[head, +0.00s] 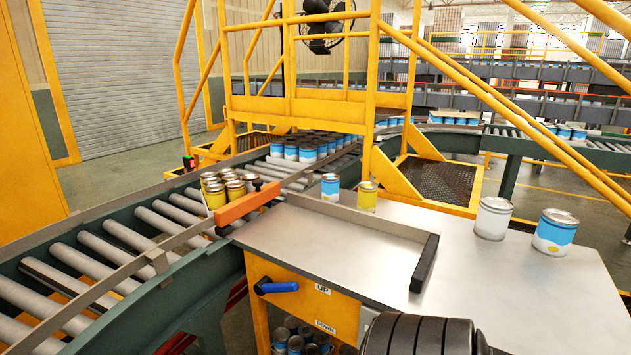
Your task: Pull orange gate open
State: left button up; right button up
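The orange gate (247,203) is a short bar at the inner edge of the roller conveyor (130,237), beside the metal work table. It slants across part of the rollers, with its near end by the table's left corner. A group of yellow cans (228,187) stands on the conveyor right behind it. Neither of my grippers shows. A black ribbed part at the bottom edge seems to belong to my own arm; no fingers are visible on it.
The metal table (330,240) has a raised rim and a mostly bare top. A small blue can (330,187), a yellow can (367,196), a white can (493,218) and a larger blue can (555,232) stand around it. A blue-handled lever (278,287) sticks out from the yellow front panel.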

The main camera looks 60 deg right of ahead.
aim_at(230, 213)
jog(key=z, duration=2.65)
jog(key=i, duration=0.45)
